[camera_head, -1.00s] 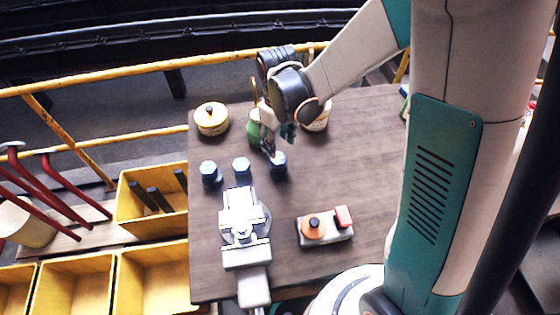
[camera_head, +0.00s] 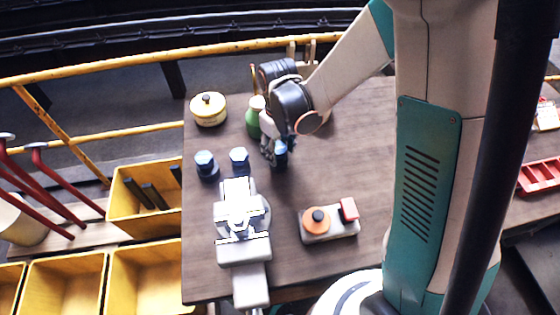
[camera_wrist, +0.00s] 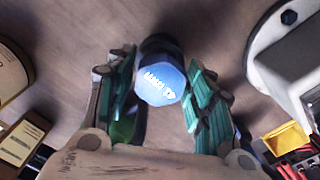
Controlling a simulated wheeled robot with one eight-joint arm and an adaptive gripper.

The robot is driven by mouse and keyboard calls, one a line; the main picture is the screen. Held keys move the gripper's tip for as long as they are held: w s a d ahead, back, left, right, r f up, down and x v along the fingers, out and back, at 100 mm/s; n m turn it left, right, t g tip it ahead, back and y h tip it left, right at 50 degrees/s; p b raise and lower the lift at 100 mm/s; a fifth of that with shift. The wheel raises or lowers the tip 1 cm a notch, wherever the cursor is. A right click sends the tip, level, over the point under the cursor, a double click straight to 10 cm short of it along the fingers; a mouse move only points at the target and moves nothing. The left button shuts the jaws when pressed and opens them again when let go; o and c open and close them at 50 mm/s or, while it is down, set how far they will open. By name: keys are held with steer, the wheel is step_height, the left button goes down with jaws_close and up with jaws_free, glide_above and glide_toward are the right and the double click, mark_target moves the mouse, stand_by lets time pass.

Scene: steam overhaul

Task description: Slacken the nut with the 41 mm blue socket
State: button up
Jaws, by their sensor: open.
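Three blue sockets stand in a row on the brown table: a left one (camera_head: 205,165), a middle one (camera_head: 239,161) and a right one (camera_head: 281,158). My gripper (camera_head: 272,150) is low at the right socket and partly hides it. In the wrist view, a blue socket (camera_wrist: 161,82) with white lettering lies between the two green-padded fingers of my gripper (camera_wrist: 162,75). The fingers are open, with a gap visible on the right side. The lettering is too small to read surely. A grey vise (camera_head: 241,222) stands in front of the sockets; I cannot make out the nut clearly.
A yellow tin (camera_head: 208,109) and a green bottle (camera_head: 253,123) stand behind the sockets. A grey block with an orange disc (camera_head: 316,218) and a red part is right of the vise. Yellow bins (camera_head: 145,276) lie left.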

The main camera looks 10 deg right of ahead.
jaws_close()
steer(key=shift+r, duration=0.15)
steer(key=shift+r+p, duration=2.05)
steer(key=shift+r, duration=0.9)
